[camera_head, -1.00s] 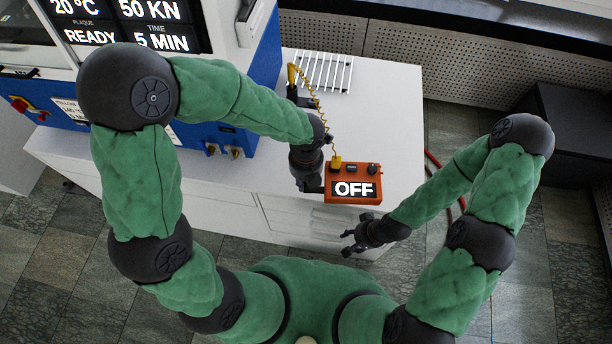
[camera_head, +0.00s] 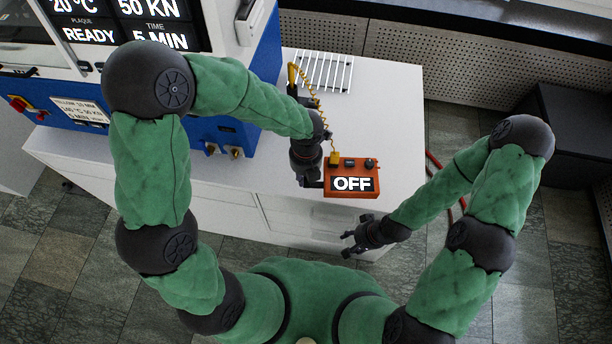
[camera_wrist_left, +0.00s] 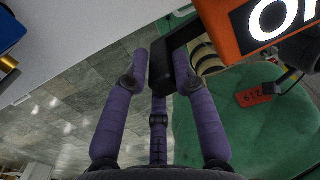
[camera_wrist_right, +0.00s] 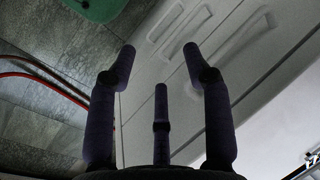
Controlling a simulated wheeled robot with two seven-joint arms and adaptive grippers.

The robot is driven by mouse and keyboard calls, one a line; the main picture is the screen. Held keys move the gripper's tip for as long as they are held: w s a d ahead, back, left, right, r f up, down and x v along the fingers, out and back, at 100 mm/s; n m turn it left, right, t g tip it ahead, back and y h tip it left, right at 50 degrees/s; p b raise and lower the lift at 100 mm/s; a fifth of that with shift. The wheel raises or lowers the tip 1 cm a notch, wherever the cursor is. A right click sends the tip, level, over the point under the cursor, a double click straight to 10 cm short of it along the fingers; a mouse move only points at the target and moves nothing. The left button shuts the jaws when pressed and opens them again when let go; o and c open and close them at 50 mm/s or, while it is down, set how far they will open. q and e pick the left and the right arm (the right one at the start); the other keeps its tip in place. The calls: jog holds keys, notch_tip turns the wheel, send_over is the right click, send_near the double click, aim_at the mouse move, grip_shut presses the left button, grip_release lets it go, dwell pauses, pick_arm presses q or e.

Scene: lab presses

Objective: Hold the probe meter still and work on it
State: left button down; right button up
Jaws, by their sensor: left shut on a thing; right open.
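The probe meter (camera_head: 351,178) is an orange box on the white bench near its front edge, with "OFF" on its display and small dark controls on top. A coiled yellow cable runs from its yellow plug (camera_head: 334,158) up to a yellow probe (camera_head: 292,75) at the rack. My left gripper (camera_head: 313,181) is at the meter's left side. In the left wrist view its fingers (camera_wrist_left: 160,65) are shut around a black handle (camera_wrist_left: 163,62) joined to the orange box. My right gripper (camera_head: 352,243) is open and empty, below and in front of the bench edge; its fingers also show in the right wrist view (camera_wrist_right: 160,70).
A blue and white press (camera_head: 235,140) with lit readouts stands on the left. A white wire rack (camera_head: 325,70) lies behind the meter. The bench right of the meter (camera_head: 395,130) is clear. Red hoses (camera_head: 434,160) hang beyond the bench's right side.

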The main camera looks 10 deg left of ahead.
pick_arm(q)
jog(key=shift+w+a+f+b, duration=0.3)
jog(key=shift+w+a+f, duration=0.05)
jog(key=shift+w+f, duration=1.2)
jog(key=shift+w+a+f+b, duration=0.25)
jog(key=shift+w+a+f, duration=0.05)
jog(key=shift+w+f, duration=1.3)
jog(key=shift+w+a+f+b, duration=0.3)
jog(key=shift+w+a+f, duration=0.05)
jog(key=shift+w+f, duration=1.2)
pick_arm(e)
jog(key=shift+f, duration=0.85)
pick_arm(q)
jog(key=shift+f, duration=0.2)
pick_arm(e)
jog(key=shift+o, duration=0.4)
